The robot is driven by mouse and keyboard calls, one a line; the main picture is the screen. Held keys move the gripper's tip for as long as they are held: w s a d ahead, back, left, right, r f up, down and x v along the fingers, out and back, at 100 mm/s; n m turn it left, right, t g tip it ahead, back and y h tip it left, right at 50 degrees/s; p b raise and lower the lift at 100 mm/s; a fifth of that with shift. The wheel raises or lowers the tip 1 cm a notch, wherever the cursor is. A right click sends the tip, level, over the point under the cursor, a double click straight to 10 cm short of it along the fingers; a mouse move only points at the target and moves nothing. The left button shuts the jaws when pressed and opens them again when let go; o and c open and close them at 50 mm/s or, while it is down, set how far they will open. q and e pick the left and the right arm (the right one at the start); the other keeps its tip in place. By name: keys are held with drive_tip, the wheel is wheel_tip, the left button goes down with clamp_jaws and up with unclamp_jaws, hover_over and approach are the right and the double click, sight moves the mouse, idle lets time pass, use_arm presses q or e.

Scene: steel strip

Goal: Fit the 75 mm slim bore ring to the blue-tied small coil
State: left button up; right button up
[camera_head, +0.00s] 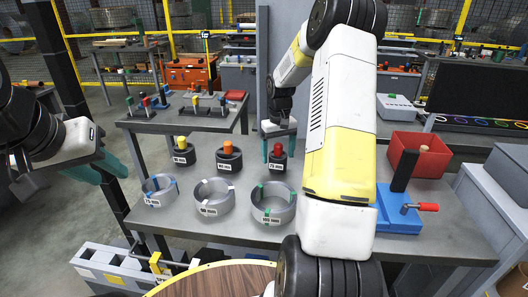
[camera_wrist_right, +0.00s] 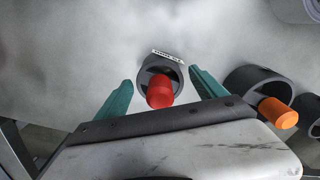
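A dark ring with a red knob (camera_head: 277,163) stands on the steel bench; its label seems to read 75 mm. In the right wrist view the ring (camera_wrist_right: 148,70) sits between the teal fingers of my right gripper (camera_wrist_right: 161,79), which is open, with gaps on both sides. My right gripper (camera_head: 278,152) is above the bench in the head view. The small coil with blue ties (camera_head: 160,196) lies at the front left of the bench. My left gripper (camera_head: 107,166) hangs left of the bench, away from the objects; its finger opening is not clear.
Rings with a yellow knob (camera_head: 183,157) and an orange knob (camera_head: 229,162) stand left of the red-knobbed one. A white-tied coil (camera_head: 213,203) and a green-tied coil (camera_head: 272,209) lie in front. A red bin (camera_head: 420,160) and blue clamp device (camera_head: 400,220) are at right.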

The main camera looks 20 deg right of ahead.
sight(279, 144)
drive_tip(key=c, duration=1.3)
drive_tip(key=shift+r, duration=2.05)
